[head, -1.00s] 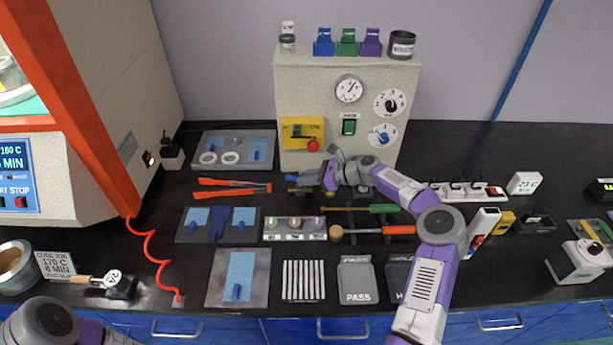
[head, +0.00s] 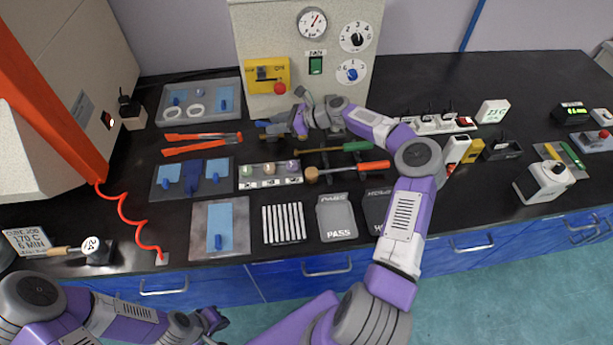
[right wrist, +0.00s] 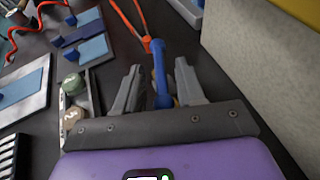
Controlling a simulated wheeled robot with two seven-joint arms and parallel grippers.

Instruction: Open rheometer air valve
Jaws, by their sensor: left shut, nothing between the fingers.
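A small fitting with a blue lever (right wrist: 161,78) lies low in front of the cream control box (head: 300,60). My right gripper (right wrist: 158,88) has its two grey fingers apart, one on each side of the blue lever. I cannot tell whether either finger touches it. In the head view my right gripper (head: 277,130) reaches leftward at the foot of the box and partly hides the fitting. My left gripper (head: 212,324) is shut and empty, low in the head view in front of the bench.
Orange-handled tongs (head: 203,137) lie left of the right gripper. A rack of small pots (head: 270,175) and tools with green and orange handles lie just in front. A yellow panel (head: 267,75) with a red knob is on the box. A red coiled cord (head: 128,220) hangs at left.

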